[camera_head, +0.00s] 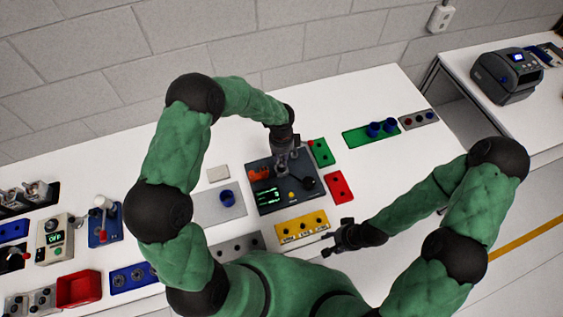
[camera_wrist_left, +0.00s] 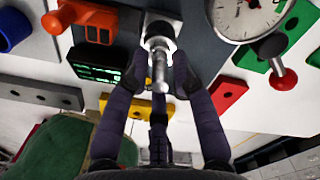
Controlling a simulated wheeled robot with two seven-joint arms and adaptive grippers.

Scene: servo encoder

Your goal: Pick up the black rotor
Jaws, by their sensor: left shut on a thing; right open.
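My left gripper (camera_head: 283,160) reaches down over the dark grey instrument panel (camera_head: 268,207). In the left wrist view its fingertips (camera_wrist_left: 162,76) are shut around a silver metal shaft (camera_wrist_left: 159,62). No other piece stands out clearly as the rotor. My right gripper (camera_head: 332,241) is open and empty, low over the table, right of the yellow block.
Around the panel stand a yellow block (camera_head: 301,227), a red block (camera_head: 340,187), a green block (camera_head: 321,152) and a grey plate with a blue cup (camera_head: 227,198). White table is free at right.

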